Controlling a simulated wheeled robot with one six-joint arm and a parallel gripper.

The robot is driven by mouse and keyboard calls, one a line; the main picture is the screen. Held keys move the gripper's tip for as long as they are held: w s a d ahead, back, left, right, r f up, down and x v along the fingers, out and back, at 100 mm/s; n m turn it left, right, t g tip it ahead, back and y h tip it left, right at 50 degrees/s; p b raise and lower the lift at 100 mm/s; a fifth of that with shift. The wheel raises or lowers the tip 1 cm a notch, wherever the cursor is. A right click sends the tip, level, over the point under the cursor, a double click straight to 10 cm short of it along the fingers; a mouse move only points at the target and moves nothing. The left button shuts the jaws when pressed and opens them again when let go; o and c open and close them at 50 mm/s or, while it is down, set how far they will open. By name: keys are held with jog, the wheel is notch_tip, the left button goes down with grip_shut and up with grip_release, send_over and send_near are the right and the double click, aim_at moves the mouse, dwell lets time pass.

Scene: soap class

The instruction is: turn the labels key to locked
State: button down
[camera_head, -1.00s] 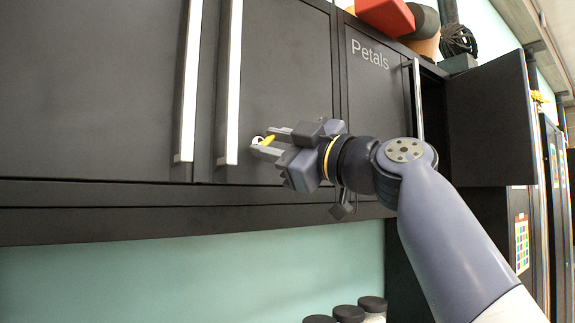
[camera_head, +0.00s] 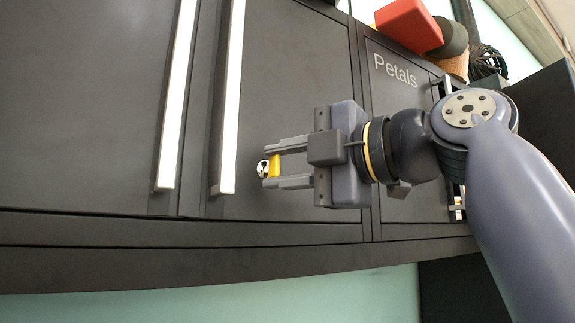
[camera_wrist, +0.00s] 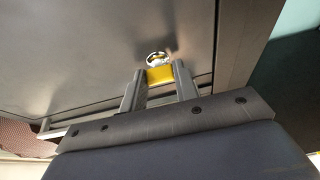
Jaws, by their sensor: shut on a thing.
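A yellow key (camera_head: 274,165) sits in a round silver lock (camera_head: 262,168) on a dark cabinet door, just right of a long pale handle. My gripper (camera_head: 272,166) is shut on the key's yellow head, with one finger above it and one below. In the wrist view the key (camera_wrist: 160,74) shows between the two fingertips, and the silver lock ring (camera_wrist: 158,58) is just beyond it. No "labels" lettering shows on this door. The key's shaft is hidden.
Two long pale handles (camera_head: 231,100) stand out from the doors left of the lock. The neighbouring door (camera_head: 395,75) reads "Petals". A red block (camera_head: 408,24) and other items lie on top of the cabinet. Teal wall (camera_head: 230,294) shows below.

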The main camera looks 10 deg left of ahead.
jog(key=shift+n, duration=0.3)
jog(key=c, duration=1.1)
grip_release()
jog(key=shift+b+v, duration=0.65)
jog(key=shift+v, duration=4.7)
jog(key=shift+a, duration=0.15)
jog(key=shift+p+x, duration=0.7)
jog(key=shift+x, duration=4.55)
